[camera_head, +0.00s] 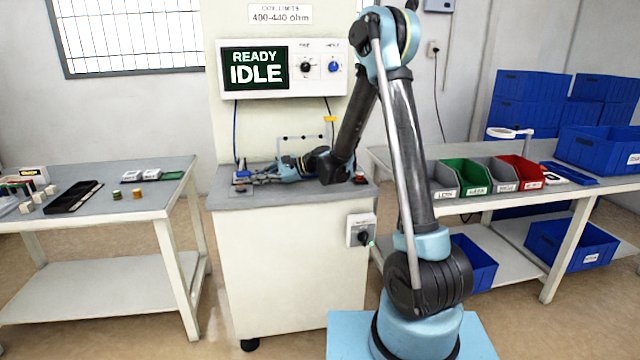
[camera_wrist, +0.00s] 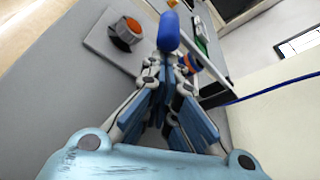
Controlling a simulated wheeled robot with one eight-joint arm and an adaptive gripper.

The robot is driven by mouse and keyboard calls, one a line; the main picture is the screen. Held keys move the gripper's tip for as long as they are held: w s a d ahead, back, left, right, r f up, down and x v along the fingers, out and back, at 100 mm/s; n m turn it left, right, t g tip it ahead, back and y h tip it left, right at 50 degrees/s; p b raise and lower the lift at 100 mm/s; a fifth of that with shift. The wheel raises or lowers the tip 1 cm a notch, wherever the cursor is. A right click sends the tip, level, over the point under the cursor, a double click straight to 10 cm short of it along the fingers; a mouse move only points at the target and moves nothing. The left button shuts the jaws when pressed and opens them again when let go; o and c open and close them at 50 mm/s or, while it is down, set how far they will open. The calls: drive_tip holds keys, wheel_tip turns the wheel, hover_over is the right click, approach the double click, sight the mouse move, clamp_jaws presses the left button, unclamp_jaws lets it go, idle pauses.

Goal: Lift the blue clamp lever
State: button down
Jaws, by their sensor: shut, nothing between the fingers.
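The blue clamp lever (camera_wrist: 168,32) shows in the wrist view as a rounded upright blue handle just beyond my fingertips. In the head view a small blue part (camera_head: 242,174) shows at the left end of the bench top, by my fingertips. My gripper (camera_wrist: 168,62) has its fingers together with nothing between them. The head view also shows my gripper (camera_head: 256,177) low over the bench, pointing left. The fingertips overlap the lever's lower end in the wrist view, and I cannot tell whether they touch it. The lever's base is hidden behind the fingers.
The test panel (camera_head: 283,68) reads "READY IDLE" above the bench (camera_head: 225,200). A blue cable (camera_head: 236,130) hangs behind my gripper. Side tables hold a black tray (camera_head: 74,196) and coloured bins (camera_head: 487,176).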

drive_tip(key=v, duration=1)
drive_tip(key=shift+s+d, duration=0.25)
drive_tip(key=shift+d, duration=0.1)
drive_tip(key=shift+s+d+r+n+t+h, duration=0.2)
drive_tip(key=shift+s+d+n+h, duration=0.2)
drive_tip(key=shift+s+d, duration=0.25)
drive_tip(key=shift+s+d+r+n+t+h, duration=0.2)
drive_tip(key=shift+s+d+r+n+h, duration=0.15)
drive_tip(key=shift+s+d, duration=0.35)
drive_tip(key=s+d+n+t+h, duration=0.1)
drive_tip(key=s+d+n+h, duration=0.2)
drive_tip(key=s+d, duration=0.4)
drive_tip(key=shift+s+d+h, duration=0.35)
drive_tip(key=shift+d+h, duration=0.2)
drive_tip(key=shift+d, duration=0.85)
drive_tip(key=shift+f, duration=0.1)
drive_tip(key=w+a+m+y, duration=0.1)
drive_tip(key=w+a, duration=0.2)
drive_tip(key=a, duration=0.1)
drive_tip(key=w+a+m+g+y, duration=0.1)
drive_tip(key=w+a+y, duration=0.1)
drive_tip(key=w+a, duration=0.1)
drive_tip(key=w+a+m+y, duration=0.2)
drive_tip(key=w+a, duration=0.1)
drive_tip(key=a, duration=0.2)
drive_tip(key=shift+w+f, duration=0.35)
drive_tip(key=shift+w, duration=0.05)
drive_tip(key=shift+w+a+f+g+y, duration=0.3)
drive_tip(key=shift+w+a, duration=0.15)
drive_tip(key=shift+a, duration=0.2)
